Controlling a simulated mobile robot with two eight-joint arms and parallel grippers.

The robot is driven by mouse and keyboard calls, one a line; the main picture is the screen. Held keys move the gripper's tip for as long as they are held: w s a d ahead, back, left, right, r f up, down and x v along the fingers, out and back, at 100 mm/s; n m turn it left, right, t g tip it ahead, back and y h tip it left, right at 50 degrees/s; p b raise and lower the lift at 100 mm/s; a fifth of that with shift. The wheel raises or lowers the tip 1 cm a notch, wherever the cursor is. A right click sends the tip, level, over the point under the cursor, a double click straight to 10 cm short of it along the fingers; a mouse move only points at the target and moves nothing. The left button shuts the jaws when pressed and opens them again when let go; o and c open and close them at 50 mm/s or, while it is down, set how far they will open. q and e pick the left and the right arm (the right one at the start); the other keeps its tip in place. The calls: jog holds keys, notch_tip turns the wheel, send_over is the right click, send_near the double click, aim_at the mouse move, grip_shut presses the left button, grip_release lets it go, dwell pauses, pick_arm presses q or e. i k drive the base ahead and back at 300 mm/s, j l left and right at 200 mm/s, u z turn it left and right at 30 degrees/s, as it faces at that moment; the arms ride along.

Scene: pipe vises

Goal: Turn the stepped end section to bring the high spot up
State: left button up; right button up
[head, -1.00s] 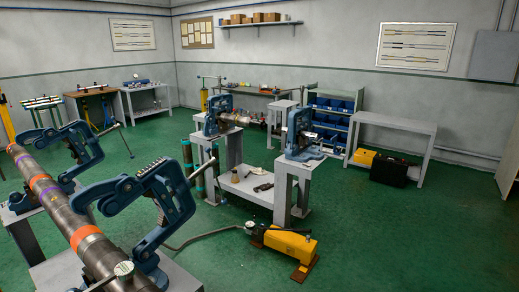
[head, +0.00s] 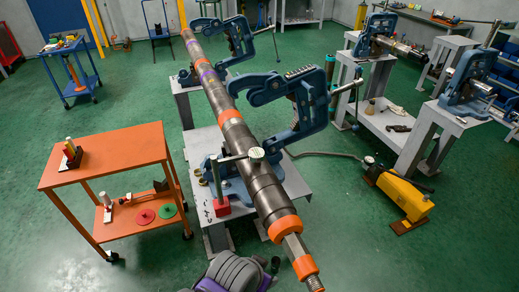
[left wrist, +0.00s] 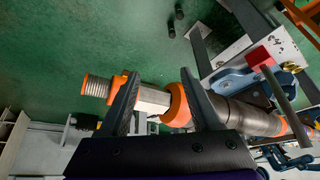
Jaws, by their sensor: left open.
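A long dark pipe (head: 262,185) with orange and purple bands lies through blue vises. Its near end has an orange collar (head: 283,228), then the stepped end section (head: 293,246) with bare metal flats, another orange band and a threaded tip (head: 315,283). In the left wrist view the flats (left wrist: 153,101) and threaded tip (left wrist: 97,87) show, partly hidden by my fingers. My left gripper (left wrist: 163,100) is open, its fingers apart across the end section's line; I cannot tell whether they touch it. In the head view my grey left wrist is low in the frame. My right gripper is not in view.
The near vise (head: 292,88) stands on a grey table (head: 295,185), with a red block (head: 222,205) beside the pipe. An orange cart (head: 105,157) stands to the left. A yellow pump (head: 400,195) is on the floor at right. Green floor right of the pipe end is clear.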

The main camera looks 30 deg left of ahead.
aim_at(277, 213)
jog(key=k+j+u, duration=0.15)
jog(key=j, duration=0.6)
jog(key=i+j+u, duration=0.1)
jog(key=j, duration=0.3)
jog(key=i+j, duration=0.15)
jog(key=j, duration=0.3)
jog(key=i, duration=0.25)
jog(key=i+z, duration=0.1)
jog(key=z, duration=0.8)
